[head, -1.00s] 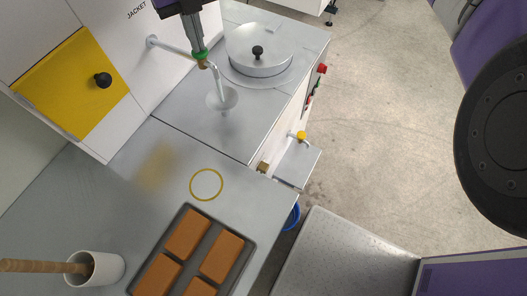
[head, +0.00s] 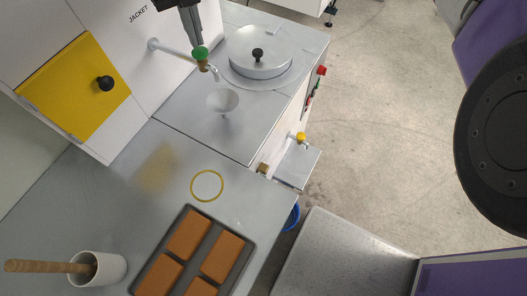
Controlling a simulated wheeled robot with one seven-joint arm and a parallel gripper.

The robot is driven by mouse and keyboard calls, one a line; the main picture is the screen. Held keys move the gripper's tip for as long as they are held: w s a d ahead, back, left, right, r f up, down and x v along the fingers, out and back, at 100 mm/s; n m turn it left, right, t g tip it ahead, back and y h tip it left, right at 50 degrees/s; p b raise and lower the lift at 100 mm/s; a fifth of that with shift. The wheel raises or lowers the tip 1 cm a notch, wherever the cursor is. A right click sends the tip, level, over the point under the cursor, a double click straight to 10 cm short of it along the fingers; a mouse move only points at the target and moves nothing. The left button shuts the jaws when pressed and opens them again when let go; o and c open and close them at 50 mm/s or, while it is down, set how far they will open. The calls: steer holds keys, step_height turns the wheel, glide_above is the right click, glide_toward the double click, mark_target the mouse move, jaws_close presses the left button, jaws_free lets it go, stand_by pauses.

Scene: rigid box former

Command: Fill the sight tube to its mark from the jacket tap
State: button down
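The jacket tap is a pipe (head: 172,48) from the white wall panel marked JACKET, with a round green knob (head: 200,53) and a short down-turned spout (head: 215,74). No stream shows below the spout. A pale funnel (head: 222,102) is set in the grey metal top under it. My gripper (head: 196,42) points down at the top of the picture, its tips just above the green knob. Whether they touch it, and whether they are apart or together, I cannot tell. I cannot make out the sight tube or its mark.
A round lidded vessel (head: 258,52) stands right of the funnel. A yellow-handled tap (head: 301,136) juts from the cabinet front. A tray (head: 248,248) of brown blocks and a white pot (head: 112,270) with a wooden handle stand on the near counter. A yellow ring (head: 207,186) marks clear counter.

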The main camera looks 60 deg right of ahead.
mark_target(199, 51)
stand_by(0.4)
step_height(199, 51, up, 6)
steer(key=shift+p, duration=1)
